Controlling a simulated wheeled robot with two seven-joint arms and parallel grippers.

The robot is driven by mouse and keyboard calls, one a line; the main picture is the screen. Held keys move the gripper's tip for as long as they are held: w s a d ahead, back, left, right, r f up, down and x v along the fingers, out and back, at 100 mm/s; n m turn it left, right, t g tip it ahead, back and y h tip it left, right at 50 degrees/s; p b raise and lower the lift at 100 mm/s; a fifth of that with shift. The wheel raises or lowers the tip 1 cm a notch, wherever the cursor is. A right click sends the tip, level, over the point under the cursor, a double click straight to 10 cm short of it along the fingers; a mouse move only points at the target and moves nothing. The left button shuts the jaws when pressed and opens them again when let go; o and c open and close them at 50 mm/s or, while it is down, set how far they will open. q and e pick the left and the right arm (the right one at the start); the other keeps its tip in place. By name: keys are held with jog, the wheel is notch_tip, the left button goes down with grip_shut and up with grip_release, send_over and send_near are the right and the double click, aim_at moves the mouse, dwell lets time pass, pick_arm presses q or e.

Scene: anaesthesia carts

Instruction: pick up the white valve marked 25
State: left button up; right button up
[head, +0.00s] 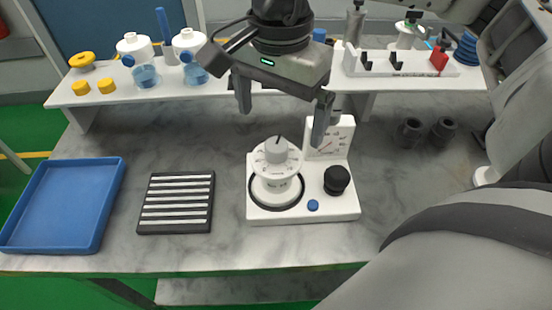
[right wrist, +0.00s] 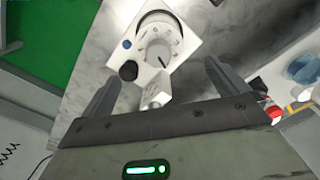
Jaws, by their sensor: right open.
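A white round valve with a grey knob (head: 277,152) stands upright on the white test base (head: 330,208) in the middle of the table. It also shows in the right wrist view (right wrist: 155,45). Dial marks are visible on it, but I cannot read a number 25. My right gripper (head: 283,108) is open and empty above and behind the valve, its fingers pointing down and apart from it. In the right wrist view, the fingers (right wrist: 160,88) are spread with the valve beyond them. My left gripper is not in view.
The base carries an upright gauge plate (head: 335,137), a black knob (head: 337,180) and a blue button (head: 313,205). Left are a black slotted rack (head: 176,228) and an empty blue tray (head: 62,246). Behind, a white shelf (head: 225,92) holds bottles and yellow parts. Two dark cylinders (head: 409,132) stand right.

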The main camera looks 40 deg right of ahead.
aim_at(276, 144)
notch_tip(276, 144, down, 3)
jog(key=shift+r, duration=0.2)
jog(key=f, duration=0.2)
jog(key=f+p, duration=0.1)
jog(key=f, duration=0.1)
jog(key=shift+s+a+f, duration=0.1)
jog(key=shift+s+a, duration=0.1)
jog(key=shift+a, duration=0.15)
jog(key=shift+f, duration=0.45)
jog(key=c, duration=1.7)
